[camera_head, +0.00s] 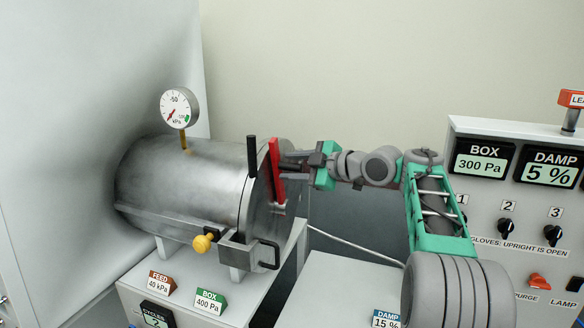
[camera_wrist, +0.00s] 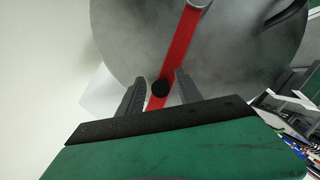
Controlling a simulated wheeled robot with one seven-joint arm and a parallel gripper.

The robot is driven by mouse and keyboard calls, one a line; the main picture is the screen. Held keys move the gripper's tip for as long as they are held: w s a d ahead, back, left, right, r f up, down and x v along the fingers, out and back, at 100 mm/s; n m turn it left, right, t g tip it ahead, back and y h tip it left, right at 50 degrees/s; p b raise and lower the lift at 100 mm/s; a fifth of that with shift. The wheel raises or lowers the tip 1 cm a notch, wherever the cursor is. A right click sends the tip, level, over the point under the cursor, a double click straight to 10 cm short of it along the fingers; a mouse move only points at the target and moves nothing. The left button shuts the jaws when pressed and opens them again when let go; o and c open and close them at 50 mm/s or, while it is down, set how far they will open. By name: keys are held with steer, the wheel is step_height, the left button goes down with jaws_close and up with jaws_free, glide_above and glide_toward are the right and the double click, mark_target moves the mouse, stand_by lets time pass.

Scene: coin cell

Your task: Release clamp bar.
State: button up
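The red clamp bar (camera_head: 275,172) stands nearly upright across the round door at the right end of a metal cylinder. In the wrist view the clamp bar (camera_wrist: 184,48) runs from a grey hub at the top down to a black round knob (camera_wrist: 160,88). My gripper (camera_head: 288,164) is at the bar, on its right in the head view. In the wrist view my gripper (camera_wrist: 160,88) is open, one finger on each side of the bar's knob end, with gaps showing on both sides. Whether the fingertips reach past the bar is hard to tell.
The metal cylinder (camera_head: 185,185) carries a pressure gauge (camera_head: 179,107) on top. A black upright lever (camera_head: 252,160) stands just left of the bar. A yellow knob (camera_head: 205,241) and a latch block with a dark handle (camera_head: 268,254) sit below. A control panel (camera_head: 470,205) stands at right.

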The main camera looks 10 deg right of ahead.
steer(key=b+v, duration=0.2)
steer(key=v, duration=0.6)
